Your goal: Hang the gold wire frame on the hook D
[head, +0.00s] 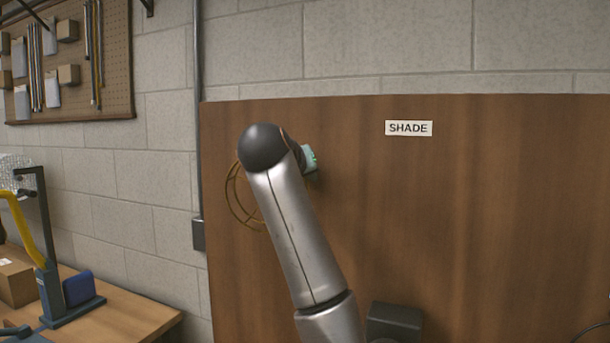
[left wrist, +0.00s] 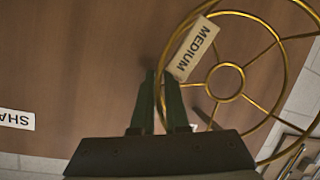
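The gold wire frame (head: 234,198), a round ring with spokes, shows in the head view partly behind my left arm, in front of the brown panel (head: 480,220). In the left wrist view the frame (left wrist: 285,40) fills the upper right, with a small inner ring. My left gripper (left wrist: 160,76) has its fingers close together with the ring's rim between them, so it looks shut on the frame. In the head view the left gripper (head: 309,161) is mostly hidden by its wrist. I cannot make out hook D. My right gripper is not in view.
A SHADE label (head: 408,128) is on the panel. A MEDIUM label (left wrist: 194,48) shows beside the fingers in the left wrist view. At lower left, a wooden bench (head: 125,318) carries a blue-grey stand (head: 52,295). A pegboard (head: 110,60) hangs on the block wall.

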